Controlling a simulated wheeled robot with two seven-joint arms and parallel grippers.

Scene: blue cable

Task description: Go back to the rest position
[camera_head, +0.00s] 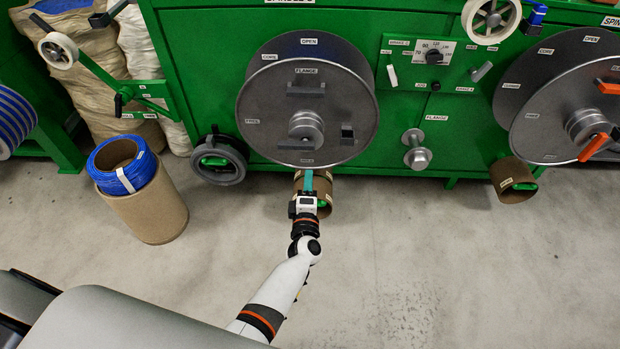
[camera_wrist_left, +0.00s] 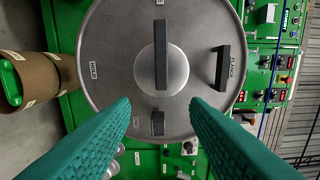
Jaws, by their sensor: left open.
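My left gripper (camera_head: 308,181) reaches in from the bottom of the head view and stands in front of the lower edge of the grey spool flange (camera_head: 265,110). In the left wrist view its two teal fingers (camera_wrist_left: 160,112) are wide apart with nothing between them. The flange (camera_wrist_left: 110,60) fills the middle of that view beyond the fingertips, with a black bar handle and a silver hub. The fingers look apart from the flange, though the exact gap is hard to tell. My right gripper does not show in either view.
A brown cardboard core (camera_head: 325,187) is close behind the gripper under the spool. A blue cable coil (camera_head: 124,168) sits on a cardboard drum (camera_head: 148,212) at the left. The green machine (camera_head: 205,60) spans the back. The concrete floor (camera_head: 430,260) at right is clear.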

